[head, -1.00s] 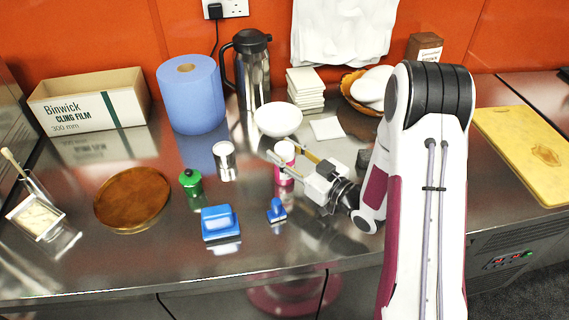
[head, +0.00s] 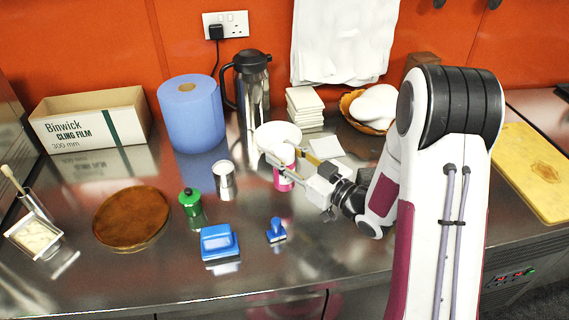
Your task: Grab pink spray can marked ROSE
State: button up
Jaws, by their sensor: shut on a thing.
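The pink spray can (head: 283,182) stands upright on the steel counter, with a pink body and a pale upper part. My gripper (head: 287,160) reaches in from the right and is shut on the can's upper part. The fingers and the gripper body hide some of the can, and I cannot read any marking on it. Its base appears to be at the counter surface.
A white bowl (head: 277,136) is close behind the can. The steel counter front right is clear.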

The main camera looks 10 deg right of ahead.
jog(key=shift+r, duration=2.2)
